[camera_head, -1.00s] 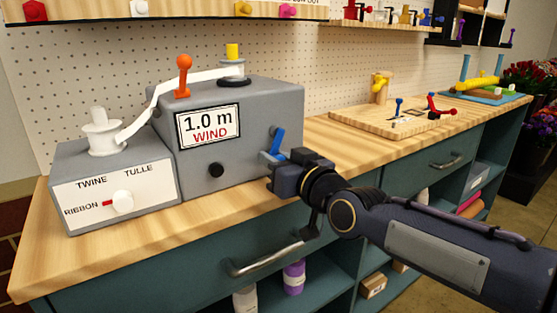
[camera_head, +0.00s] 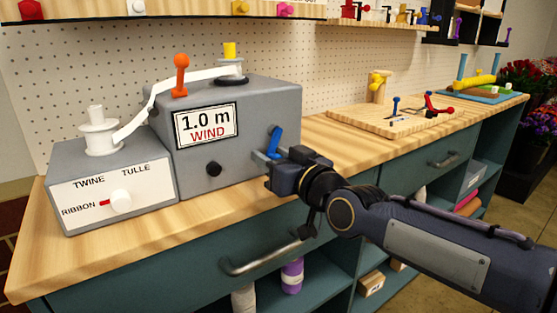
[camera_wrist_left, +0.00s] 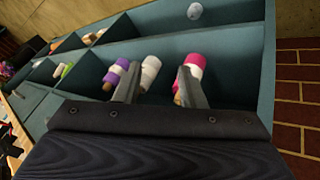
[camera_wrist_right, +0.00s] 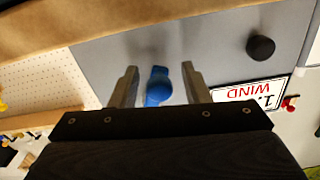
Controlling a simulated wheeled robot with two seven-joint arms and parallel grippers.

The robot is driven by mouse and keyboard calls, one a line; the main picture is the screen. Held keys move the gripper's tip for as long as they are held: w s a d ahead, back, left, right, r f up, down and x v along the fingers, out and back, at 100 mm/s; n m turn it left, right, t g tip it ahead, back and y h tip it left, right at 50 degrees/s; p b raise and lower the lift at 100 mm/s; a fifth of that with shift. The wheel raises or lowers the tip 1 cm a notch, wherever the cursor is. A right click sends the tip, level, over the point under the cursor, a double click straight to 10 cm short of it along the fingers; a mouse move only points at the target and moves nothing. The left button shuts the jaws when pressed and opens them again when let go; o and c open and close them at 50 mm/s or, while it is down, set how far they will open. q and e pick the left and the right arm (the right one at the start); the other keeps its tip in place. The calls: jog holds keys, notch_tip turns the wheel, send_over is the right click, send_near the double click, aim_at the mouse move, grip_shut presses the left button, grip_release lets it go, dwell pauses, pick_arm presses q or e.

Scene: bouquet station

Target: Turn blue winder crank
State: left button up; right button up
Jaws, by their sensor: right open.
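The blue winder crank (camera_head: 274,140) is on the right side of the grey winder box (camera_head: 240,165). Its upper part shows in the head view; the lower part is behind my right gripper. My right gripper (camera_head: 268,158) is open at the crank. In the right wrist view the blue crank (camera_wrist_right: 158,87) lies between the two open fingers (camera_wrist_right: 160,84), with a gap to each; contact is not visible. My left gripper (camera_wrist_left: 158,85) is open and empty in the left wrist view, over the shelves under the bench.
A grey selector box (camera_head: 110,180) with a white knob stands left of the winder, and a white ribbon runs to the winder's top. An orange lever (camera_head: 181,75) stands on the winder. A wooden board (camera_head: 395,118) with small levers lies to the right. Drawer handle (camera_head: 265,258) juts out below.

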jog(key=v, duration=0.7)
jog(key=shift+s, duration=0.25)
jog(key=shift+d, duration=0.15)
